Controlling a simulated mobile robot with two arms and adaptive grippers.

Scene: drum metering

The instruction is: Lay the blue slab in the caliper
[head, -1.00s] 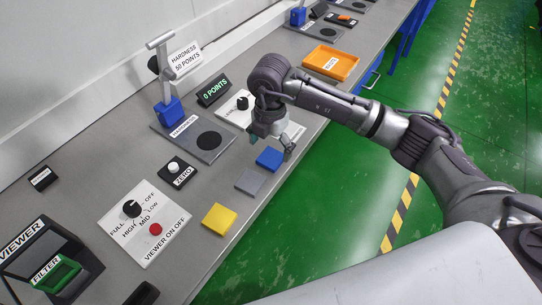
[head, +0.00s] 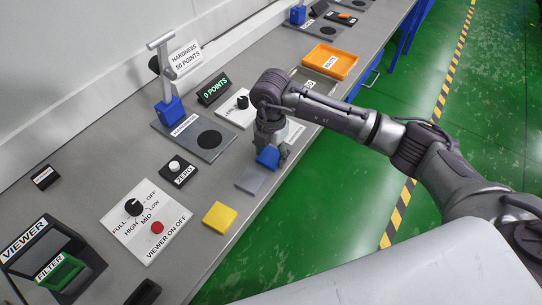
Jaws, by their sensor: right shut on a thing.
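The blue slab (head: 268,157) is at the right edge of the grey bench, just beyond the grey slab (head: 252,180). My right gripper (head: 271,148) is shut on it from above, hiding part of it. The slab looks slightly tilted; I cannot tell whether it is clear of the bench. I cannot pick out the caliper for certain; a white panel with a black knob (head: 237,110) lies behind the gripper, partly hidden by my arm. My left gripper is not in view.
A yellow slab (head: 219,217) lies nearer on the bench. The hardness stand (head: 207,138) with its black disc is left of the gripper. A zero button (head: 175,170), a viewer panel (head: 145,222) and an orange tray (head: 330,61) are also on the bench.

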